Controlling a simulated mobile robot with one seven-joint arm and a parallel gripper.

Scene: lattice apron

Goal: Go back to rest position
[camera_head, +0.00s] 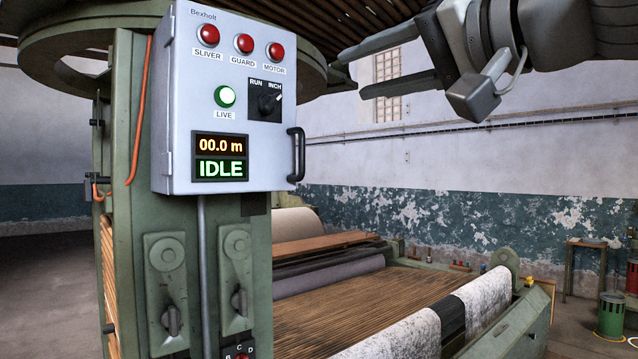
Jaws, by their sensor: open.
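My gripper (350,72) is at the upper right of the head view, raised in the air. Its two long dark fingers point left and are apart, with nothing between them. The fingertips are to the right of the grey control box (220,100) and do not appear to touch it. The box shows three red lamps, a lit green LIVE lamp (225,96), a black RUN/INCH selector knob (268,101) and a display (220,157) reading 00.0 m and IDLE.
The box is fixed to a green machine column (135,210) with lever switches (168,290). A slatted bed (370,300) with rolls of material lies below right. A small table (585,245) and a green bin (611,315) stand far right. The air below my gripper looks clear.

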